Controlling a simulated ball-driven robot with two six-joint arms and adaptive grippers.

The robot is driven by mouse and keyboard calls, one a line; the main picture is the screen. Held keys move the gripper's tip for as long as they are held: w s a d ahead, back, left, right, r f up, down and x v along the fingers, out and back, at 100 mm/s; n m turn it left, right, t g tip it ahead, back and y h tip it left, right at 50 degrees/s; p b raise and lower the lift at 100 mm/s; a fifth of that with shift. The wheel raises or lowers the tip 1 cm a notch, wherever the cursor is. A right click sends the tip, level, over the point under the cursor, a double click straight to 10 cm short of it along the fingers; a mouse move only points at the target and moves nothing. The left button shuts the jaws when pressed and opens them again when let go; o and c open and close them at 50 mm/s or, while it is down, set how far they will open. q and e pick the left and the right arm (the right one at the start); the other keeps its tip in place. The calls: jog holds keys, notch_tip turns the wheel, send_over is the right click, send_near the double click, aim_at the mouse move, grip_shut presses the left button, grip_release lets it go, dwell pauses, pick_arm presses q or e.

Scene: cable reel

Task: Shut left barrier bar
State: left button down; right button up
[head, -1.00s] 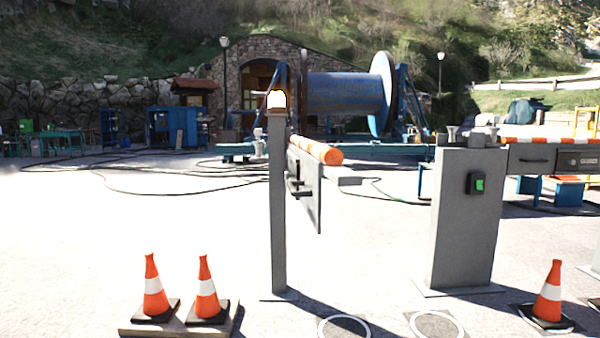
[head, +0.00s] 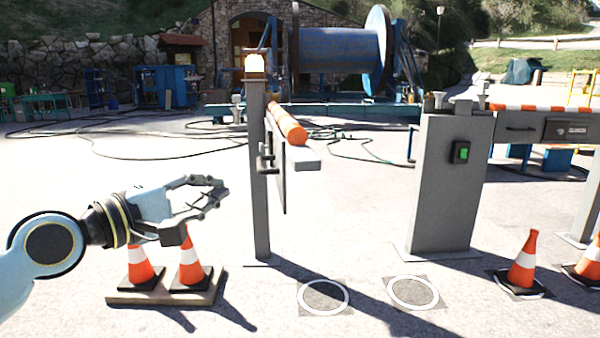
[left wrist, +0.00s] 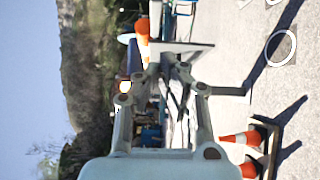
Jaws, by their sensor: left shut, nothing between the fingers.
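The left barrier bar (head: 288,126), striped orange and white, stands swung open in the head view. It runs back in depth beside the thin grey post (head: 257,180) with a lit lamp on top. A grey panel hangs below it, with dark handles (head: 266,158) near the post. The bar also shows in the left wrist view (left wrist: 142,28). My left gripper (head: 222,190) is left of the post, apart from it and from the bar, above the cones. Its fingers are shut and empty. In the left wrist view its fingertips (left wrist: 168,64) come together. My right gripper is not in view.
Two orange cones (head: 190,265) stand on a board below my left gripper. A wide grey pillar (head: 450,185) with a green button stands right of the gap. Another striped barrier (head: 545,107) extends right from it. White rings (head: 323,297) mark the ground; more cones stand at right.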

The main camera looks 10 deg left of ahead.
pick_arm(q)
jog(key=r, duration=0.2)
jog(key=b, duration=0.4)
send_near(291, 157)
jog(key=w+a, duration=0.1)
jog(key=w, duration=0.2)
jog(key=shift+w+d, duration=0.3)
jog(key=shift+d, duration=0.45)
jog(key=shift+w+d, duration=0.35)
jog(key=shift+d, duration=0.4)
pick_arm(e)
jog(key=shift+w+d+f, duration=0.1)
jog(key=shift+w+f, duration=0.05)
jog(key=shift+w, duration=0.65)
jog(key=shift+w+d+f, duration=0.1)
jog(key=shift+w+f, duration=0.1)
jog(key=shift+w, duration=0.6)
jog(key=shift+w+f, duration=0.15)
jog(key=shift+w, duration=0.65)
